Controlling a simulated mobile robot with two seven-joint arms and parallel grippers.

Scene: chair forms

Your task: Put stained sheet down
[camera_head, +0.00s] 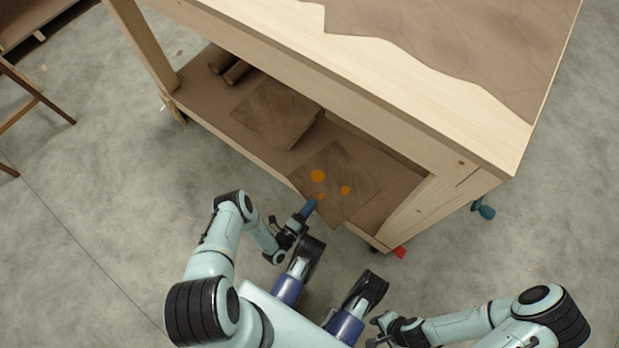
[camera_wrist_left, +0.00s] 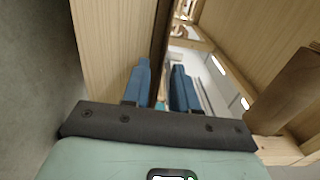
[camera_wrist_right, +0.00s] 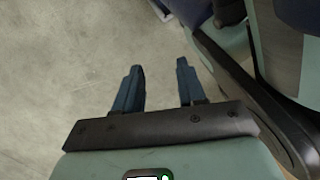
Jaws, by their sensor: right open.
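The stained sheet (camera_head: 345,205) is a thin brown square panel with orange spots. In the head view it lies over the bench's lower shelf, with its near corner jutting past the shelf's front edge. My left gripper (camera_head: 310,207) is at the sheet's near left edge. In the left wrist view its fingers (camera_wrist_left: 160,88) stand either side of a thin panel edge, and the gap between them is narrow. My right gripper (camera_head: 374,329) is open and empty, low in front of the bench; the right wrist view shows its fingers (camera_wrist_right: 156,90) apart over bare floor.
Another plain brown sheet (camera_head: 270,108) lies on the lower shelf (camera_head: 200,98), left of the stained one, with dark rolls (camera_head: 228,66) behind. The workbench top (camera_head: 270,35) overhangs the shelf, and a leg stands right. A stool (camera_head: 30,95) is at the far left.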

